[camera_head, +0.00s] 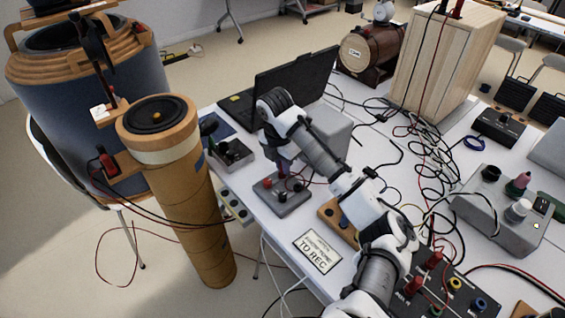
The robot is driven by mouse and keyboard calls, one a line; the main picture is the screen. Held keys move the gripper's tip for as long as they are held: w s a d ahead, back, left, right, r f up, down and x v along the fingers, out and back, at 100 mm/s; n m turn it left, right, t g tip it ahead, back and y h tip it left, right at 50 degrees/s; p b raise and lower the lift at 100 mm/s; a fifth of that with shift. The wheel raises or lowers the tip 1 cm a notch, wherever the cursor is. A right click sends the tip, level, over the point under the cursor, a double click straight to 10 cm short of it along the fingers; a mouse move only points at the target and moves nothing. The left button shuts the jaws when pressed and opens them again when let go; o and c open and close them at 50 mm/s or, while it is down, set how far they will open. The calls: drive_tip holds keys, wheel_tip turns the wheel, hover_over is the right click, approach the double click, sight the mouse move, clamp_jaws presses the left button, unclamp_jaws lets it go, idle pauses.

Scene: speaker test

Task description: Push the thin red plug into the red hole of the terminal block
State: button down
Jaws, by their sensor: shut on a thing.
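My gripper (282,168) points down from the arm's wrist, near the middle of the table's left part. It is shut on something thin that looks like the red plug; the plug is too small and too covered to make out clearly. Right below is a small grey block (287,208), which looks like the terminal block. A red post (267,183) stands on its left and a dark one (299,186) on its right. I cannot make out the red hole, nor tell whether the plug's tip touches the block.
A laptop (297,75) and a grey box (325,135) stand behind the gripper. A sign (317,251) lies in front. Loose cables (425,165) cover the table's middle. A black panel with coloured sockets (455,300) is at the front right.

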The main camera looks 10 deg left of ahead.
drive_tip(key=shift+f, duration=0.2)
drive_tip(key=c, duration=1.3)
unclamp_jaws()
drive_tip(key=shift+c, duration=0.2)
drive_tip(key=shift+r+p, duration=2.95)
drive_tip(key=shift+r, duration=0.85)
drive_tip(key=shift+a, duration=0.1)
